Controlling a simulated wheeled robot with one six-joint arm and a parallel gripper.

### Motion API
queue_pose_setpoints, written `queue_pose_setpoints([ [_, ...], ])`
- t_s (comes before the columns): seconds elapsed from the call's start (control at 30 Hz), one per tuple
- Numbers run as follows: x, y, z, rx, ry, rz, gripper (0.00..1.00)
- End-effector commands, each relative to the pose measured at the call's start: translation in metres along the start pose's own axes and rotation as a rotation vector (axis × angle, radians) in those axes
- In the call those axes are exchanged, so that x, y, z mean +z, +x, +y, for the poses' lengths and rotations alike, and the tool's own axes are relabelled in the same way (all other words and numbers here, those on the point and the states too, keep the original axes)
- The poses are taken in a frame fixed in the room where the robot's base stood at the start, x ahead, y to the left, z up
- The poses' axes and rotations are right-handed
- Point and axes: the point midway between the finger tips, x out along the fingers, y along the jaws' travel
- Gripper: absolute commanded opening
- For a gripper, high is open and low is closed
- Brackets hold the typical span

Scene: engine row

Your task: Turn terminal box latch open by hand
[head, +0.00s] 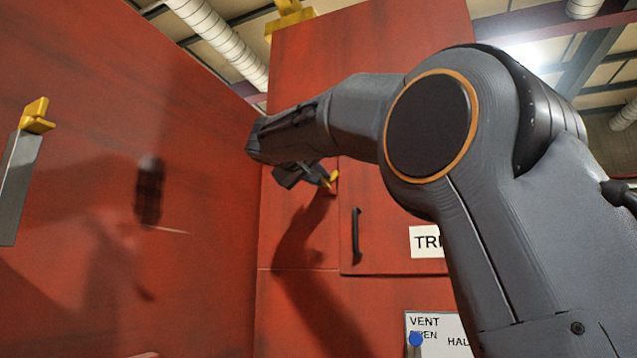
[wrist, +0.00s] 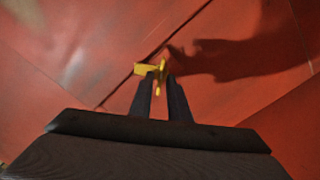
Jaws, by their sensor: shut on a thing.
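The terminal box latch is a small yellow piece (head: 333,178) on the red panel, beside the upper left edge of a red door (head: 385,235). In the wrist view the yellow latch (wrist: 143,69) shows at the fingertips, with part of it between them. My gripper (wrist: 160,84) is shut on the latch, its two dark fingers on either side of it. In the head view my gripper (head: 324,179) reaches the latch from the left. My arm hides the upper part of the door.
A black handle (head: 356,236) stands out from the door below the latch. A partly hidden label (head: 427,242) is to its right. A red wall with a yellow bracket (head: 37,116) stands at left.

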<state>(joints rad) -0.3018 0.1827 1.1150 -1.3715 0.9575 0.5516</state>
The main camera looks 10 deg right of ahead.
Motion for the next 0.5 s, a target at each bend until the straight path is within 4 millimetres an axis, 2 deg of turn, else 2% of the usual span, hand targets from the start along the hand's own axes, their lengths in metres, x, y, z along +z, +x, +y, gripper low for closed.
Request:
queue_pose_setpoints([
  [0.5, 0.0002, 0.001, -0.0015, 0.003, -0.488, 0.001, 0.0],
])
